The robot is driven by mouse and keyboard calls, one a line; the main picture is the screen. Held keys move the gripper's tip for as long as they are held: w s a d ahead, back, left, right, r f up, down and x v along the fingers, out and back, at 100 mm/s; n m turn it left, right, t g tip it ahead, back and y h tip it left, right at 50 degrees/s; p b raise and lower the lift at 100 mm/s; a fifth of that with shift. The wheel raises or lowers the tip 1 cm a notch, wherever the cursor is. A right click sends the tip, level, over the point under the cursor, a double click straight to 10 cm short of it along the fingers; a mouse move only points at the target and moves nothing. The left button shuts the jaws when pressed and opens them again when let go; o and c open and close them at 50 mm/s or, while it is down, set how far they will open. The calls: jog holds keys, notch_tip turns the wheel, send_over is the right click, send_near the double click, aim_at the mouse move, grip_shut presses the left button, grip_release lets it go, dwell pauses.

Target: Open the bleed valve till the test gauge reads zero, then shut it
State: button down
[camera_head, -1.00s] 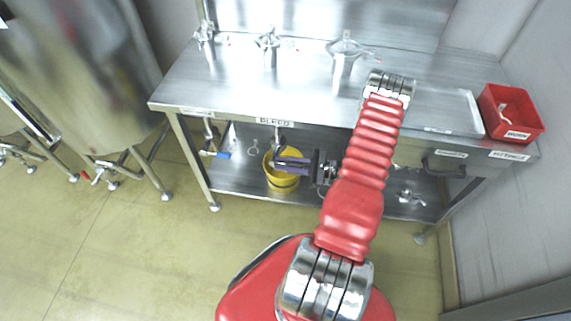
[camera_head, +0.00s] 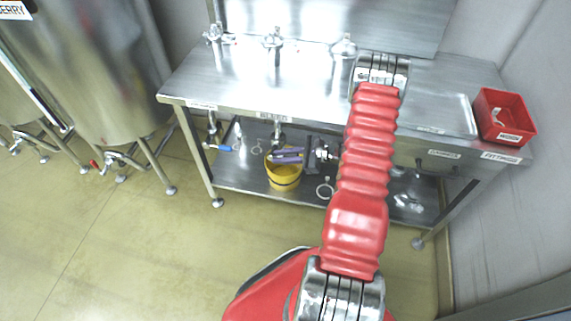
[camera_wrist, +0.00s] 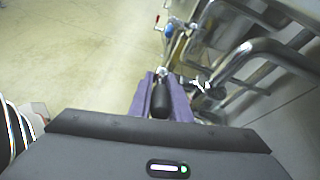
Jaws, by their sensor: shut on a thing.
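My gripper (camera_head: 284,156), with purple fingers, is under the steel bench, in front of and above the yellow bucket. In the wrist view, the purple fingers (camera_wrist: 163,100) are shut on a black lever handle (camera_wrist: 160,100). It appears to be the bleed valve's handle, under the bench-edge label (camera_head: 274,116). The valve body is mostly hidden by my gripper, so how far it is turned cannot be told. No gauge reading can be made out in either view.
The yellow bucket (camera_head: 284,181) stands on the lower shelf. A blue-handled valve (camera_head: 224,148) hangs to its left. Several steel fittings stand on the bench top (camera_head: 310,85). A red bin (camera_head: 503,117) is at right. Open floor lies at left.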

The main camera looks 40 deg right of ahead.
jog(key=shift+h, duration=0.3)
jog(key=c, duration=1.6)
grip_release()
jog(key=shift+r, duration=0.1)
jog(key=shift+c, duration=0.2)
jog(key=v, duration=0.7)
jog(key=shift+d, duration=0.2)
jog(key=shift+s, duration=0.15)
jog(key=shift+c, duration=0.4)
